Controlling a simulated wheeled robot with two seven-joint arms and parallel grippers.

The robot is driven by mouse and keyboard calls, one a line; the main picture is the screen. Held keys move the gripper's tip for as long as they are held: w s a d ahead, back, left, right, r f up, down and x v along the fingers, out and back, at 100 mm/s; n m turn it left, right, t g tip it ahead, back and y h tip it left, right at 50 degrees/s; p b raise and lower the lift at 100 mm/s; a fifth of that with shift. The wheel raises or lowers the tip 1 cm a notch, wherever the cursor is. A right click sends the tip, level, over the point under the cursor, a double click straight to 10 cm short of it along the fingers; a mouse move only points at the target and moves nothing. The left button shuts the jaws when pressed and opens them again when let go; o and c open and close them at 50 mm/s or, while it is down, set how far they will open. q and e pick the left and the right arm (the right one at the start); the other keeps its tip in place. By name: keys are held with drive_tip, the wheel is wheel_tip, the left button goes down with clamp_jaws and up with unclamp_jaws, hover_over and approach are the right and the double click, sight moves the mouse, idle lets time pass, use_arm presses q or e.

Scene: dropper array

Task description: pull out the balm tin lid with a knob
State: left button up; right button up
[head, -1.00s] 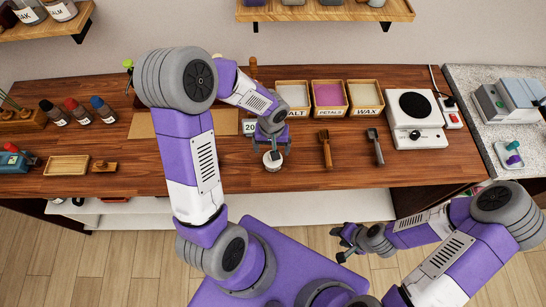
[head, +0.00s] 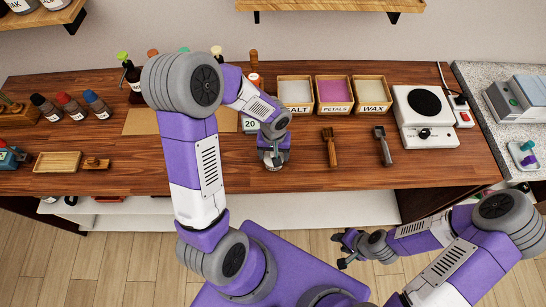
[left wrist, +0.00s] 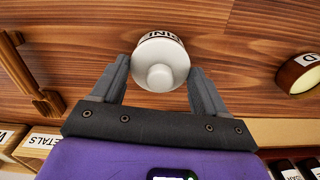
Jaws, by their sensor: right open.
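The balm tin (head: 273,167) stands on the wooden table in the head view, mostly hidden under my left gripper (head: 273,160). In the left wrist view the tin is a white round body with a dark-lettered label and a white lid with a round knob (left wrist: 160,77) facing the camera. The fingers of my left gripper (left wrist: 160,90) are spread on either side of the lid, with a gap visible around the knob. My right gripper (head: 345,250) is open and empty, off the table's front edge at the lower right.
Boxes of salt (head: 295,92), petals (head: 334,93) and wax (head: 373,94) stand behind. Two scoops, brown (head: 330,146) and grey (head: 382,145), lie to the right. A white hot plate (head: 424,117) is further right. A round labelled item (left wrist: 299,74) shows in the left wrist view.

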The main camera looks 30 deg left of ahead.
use_arm(q)
drive_tip(key=c, duration=0.6)
drive_tip(key=shift+r+p, duration=0.4)
drive_tip(key=shift+r, duration=0.25)
idle(0.3)
drive_tip(key=shift+r+p, duration=1.2)
drive_tip(key=shift+r, duration=0.7)
